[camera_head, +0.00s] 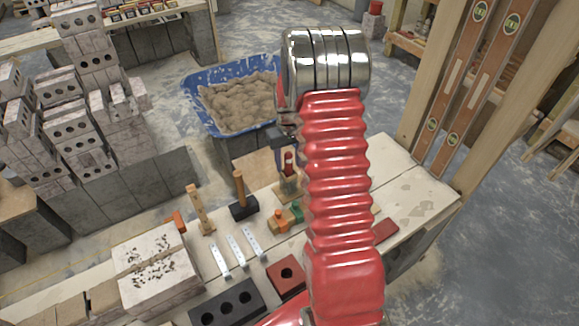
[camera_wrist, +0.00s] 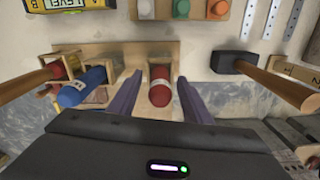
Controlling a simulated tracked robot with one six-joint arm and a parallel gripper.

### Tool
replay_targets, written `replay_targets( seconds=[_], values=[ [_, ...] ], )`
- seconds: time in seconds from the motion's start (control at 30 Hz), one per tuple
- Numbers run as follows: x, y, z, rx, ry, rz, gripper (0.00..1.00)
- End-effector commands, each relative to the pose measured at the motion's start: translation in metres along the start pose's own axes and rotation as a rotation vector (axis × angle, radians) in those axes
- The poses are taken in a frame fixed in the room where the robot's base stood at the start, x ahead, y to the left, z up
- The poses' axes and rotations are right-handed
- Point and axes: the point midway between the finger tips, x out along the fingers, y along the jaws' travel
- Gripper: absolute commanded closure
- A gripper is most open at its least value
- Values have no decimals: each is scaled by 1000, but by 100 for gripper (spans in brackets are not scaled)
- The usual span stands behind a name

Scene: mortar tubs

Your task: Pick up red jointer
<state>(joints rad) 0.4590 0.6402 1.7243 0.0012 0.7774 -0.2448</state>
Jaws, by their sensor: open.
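A red-handled jointer (camera_wrist: 160,88) stands in a wooden rack (camera_wrist: 110,50) in the wrist view, its rounded handle end towards the camera with a pale band. My gripper (camera_wrist: 159,79) is open, with one dark finger on each side of this red handle. I cannot tell whether either finger touches it. A blue handle (camera_wrist: 86,88) stands to the left in the same rack, with another red handle (camera_wrist: 54,72) beyond it, partly hidden. In the head view the red handle (camera_head: 288,161) and rack (camera_head: 287,189) show just left of my red arm, which hides part of the bench.
A hammer (camera_head: 241,206) stands left of the rack. A small block with coloured pieces (camera_head: 285,220) is in front of it. Metal strips (camera_head: 236,250), bricks (camera_head: 230,302) and a pale block (camera_head: 150,265) crowd the near bench. A blue mortar tub (camera_head: 230,95) stands behind.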

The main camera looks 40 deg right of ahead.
Motion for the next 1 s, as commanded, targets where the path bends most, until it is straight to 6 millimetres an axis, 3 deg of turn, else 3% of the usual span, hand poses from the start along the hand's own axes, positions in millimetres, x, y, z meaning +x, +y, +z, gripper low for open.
replay_targets(
  seconds=[0.13,0.63,1.0],
  values=[
    [9,0,0,0,-1,0,55],
    [9,0,0,-1,0,0,55],
    [8,-1,0,-1,0,0,81]
  ],
)
